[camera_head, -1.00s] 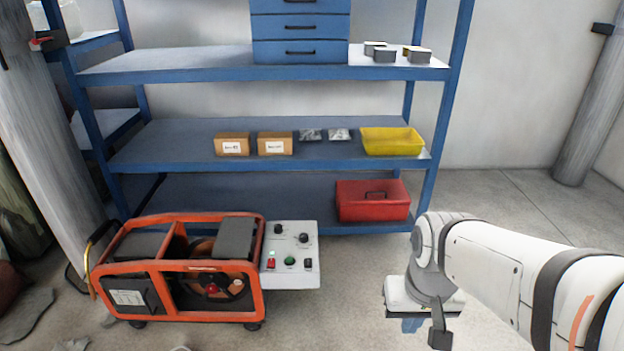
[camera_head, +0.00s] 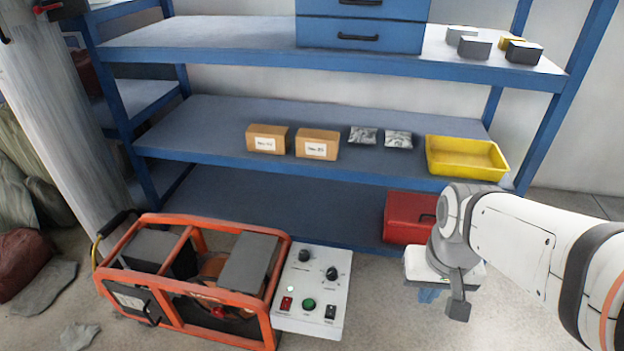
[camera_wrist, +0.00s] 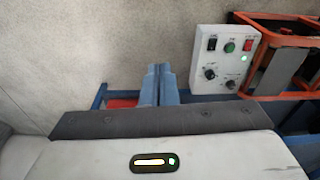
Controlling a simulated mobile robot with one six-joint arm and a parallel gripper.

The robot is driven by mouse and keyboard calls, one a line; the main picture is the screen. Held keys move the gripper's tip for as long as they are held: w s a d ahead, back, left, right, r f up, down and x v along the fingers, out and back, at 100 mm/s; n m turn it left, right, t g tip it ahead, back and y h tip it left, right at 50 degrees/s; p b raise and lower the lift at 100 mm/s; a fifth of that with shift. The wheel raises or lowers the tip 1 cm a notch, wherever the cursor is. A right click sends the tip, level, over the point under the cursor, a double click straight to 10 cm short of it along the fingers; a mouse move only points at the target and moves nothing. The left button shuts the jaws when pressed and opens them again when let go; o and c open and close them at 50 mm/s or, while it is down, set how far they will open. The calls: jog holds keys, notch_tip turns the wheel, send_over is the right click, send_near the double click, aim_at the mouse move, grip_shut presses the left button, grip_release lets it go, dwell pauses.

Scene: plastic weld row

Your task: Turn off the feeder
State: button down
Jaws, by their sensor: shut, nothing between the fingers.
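The feeder (camera_head: 190,285) is an orange tube-frame machine on the floor at lower left. Its white control panel (camera_head: 312,290) is attached on the right side. The panel carries a red rocker switch (camera_head: 286,303), a green button (camera_head: 308,304), a black switch (camera_head: 330,311), two black knobs and a lit green lamp (camera_head: 290,288). The panel also shows, turned about, in the wrist view (camera_wrist: 222,62), with the red switch (camera_wrist: 248,44) beside the frame. My gripper (camera_wrist: 158,70) is shut and empty, its blue fingers together, apart from the panel. In the head view it is mostly hidden below my wrist.
A blue shelf rack (camera_head: 220,122) stands behind, holding cardboard boxes, a yellow bin (camera_head: 466,158) and a red toolbox (camera_head: 408,220). The toolbox sits low, close behind my wrist. Floor between panel and wrist is clear. Rubble lies at left.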

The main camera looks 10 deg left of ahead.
jog(key=shift+w, duration=0.1)
jog(key=w+a+f+n+t+p, duration=0.1)
jog(key=w+a+f+n+t, duration=0.1)
jog(key=w+f+n, duration=0.45)
jog(key=w+a+f+n+t+p, duration=0.1)
jog(key=w+a+f+n+t, duration=0.15)
jog(key=w, duration=0.75)
jog(key=s+a+f+n+g+y, duration=0.2)
jog(key=a+f+n+y, duration=0.2)
jog(key=a, duration=0.3)
jog(key=s+a+f+n+g+y, duration=0.2)
jog(key=s+a+f+n+y, duration=0.1)
jog(key=a, duration=0.4)
notch_tip(320, 180, down, 2)
jog(key=shift+a+n+y, duration=0.4)
jog(key=shift+n+y, duration=0.5)
jog(key=shift+y, duration=0.1)
jog(key=shift+s, duration=0.1)
